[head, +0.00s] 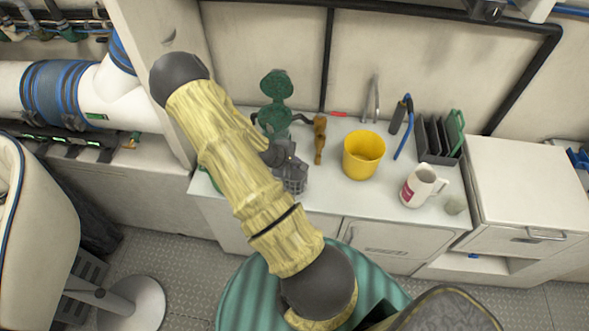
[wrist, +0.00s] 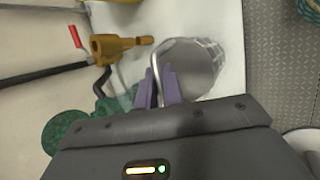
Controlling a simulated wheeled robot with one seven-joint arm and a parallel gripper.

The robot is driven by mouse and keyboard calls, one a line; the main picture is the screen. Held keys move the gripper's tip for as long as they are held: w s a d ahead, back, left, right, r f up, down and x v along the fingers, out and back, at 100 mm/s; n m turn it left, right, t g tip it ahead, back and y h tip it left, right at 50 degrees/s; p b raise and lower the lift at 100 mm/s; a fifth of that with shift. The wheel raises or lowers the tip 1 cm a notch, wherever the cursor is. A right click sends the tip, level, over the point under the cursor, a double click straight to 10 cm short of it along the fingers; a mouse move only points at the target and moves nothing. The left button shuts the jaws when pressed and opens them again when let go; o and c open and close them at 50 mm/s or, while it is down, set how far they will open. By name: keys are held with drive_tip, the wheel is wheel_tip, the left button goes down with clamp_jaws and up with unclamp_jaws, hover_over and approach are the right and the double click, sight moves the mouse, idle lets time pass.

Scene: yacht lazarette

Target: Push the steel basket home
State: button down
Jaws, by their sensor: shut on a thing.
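The steel basket (head: 294,183) is a small mesh cylinder at the left part of the white counter, partly hidden by my arm. In the wrist view the basket (wrist: 205,62) shows as a pale round shape with a thin metal handle. My gripper (wrist: 158,78) has its purple fingers shut on this handle. In the head view my gripper (head: 284,158) is right above the basket. A green housing (head: 274,117) with a round lid raised stands just behind; its green body and lid (wrist: 65,132) also show in the wrist view. The basket's underside is hidden.
A brown fitting (head: 319,140) lies right of the housing. The counter front between basket and mug is clear.

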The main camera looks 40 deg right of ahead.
wheel_tip(320, 180, up, 7)
drive_tip(key=shift+f, duration=0.15)
idle(0.5)
